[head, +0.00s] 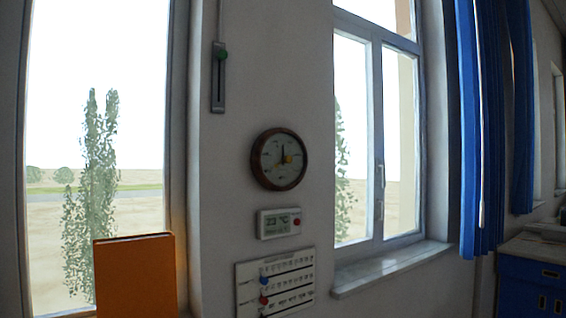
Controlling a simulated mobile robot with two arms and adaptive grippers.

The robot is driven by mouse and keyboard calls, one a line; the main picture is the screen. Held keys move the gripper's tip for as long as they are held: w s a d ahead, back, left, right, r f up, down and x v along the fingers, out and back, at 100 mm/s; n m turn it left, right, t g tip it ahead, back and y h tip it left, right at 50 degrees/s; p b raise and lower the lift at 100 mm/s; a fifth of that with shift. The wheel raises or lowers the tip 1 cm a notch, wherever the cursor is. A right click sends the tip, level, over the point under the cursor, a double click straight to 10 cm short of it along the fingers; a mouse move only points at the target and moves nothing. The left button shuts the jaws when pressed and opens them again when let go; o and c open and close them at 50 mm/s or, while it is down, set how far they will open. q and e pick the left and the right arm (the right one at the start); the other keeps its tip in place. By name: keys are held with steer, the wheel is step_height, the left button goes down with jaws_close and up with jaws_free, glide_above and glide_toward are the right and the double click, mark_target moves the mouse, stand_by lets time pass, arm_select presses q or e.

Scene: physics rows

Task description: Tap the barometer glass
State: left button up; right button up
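The barometer (279,159) hangs on the wall between the two windows, near the middle of the head view. It is round, with a dark brown rim, a pale dial, a dark hand pointing up and a small yellow-orange spot right of centre. Its glass faces the room and nothing covers it. Neither of my grippers shows in this view.
Below the barometer are a white digital thermometer (279,223) and a calendar board (274,284). A slider with a green knob (219,76) is above left. An orange panel (136,275) stands lower left. A window sill (390,268), blue curtains (481,130) and a blue cabinet (530,285) are right.

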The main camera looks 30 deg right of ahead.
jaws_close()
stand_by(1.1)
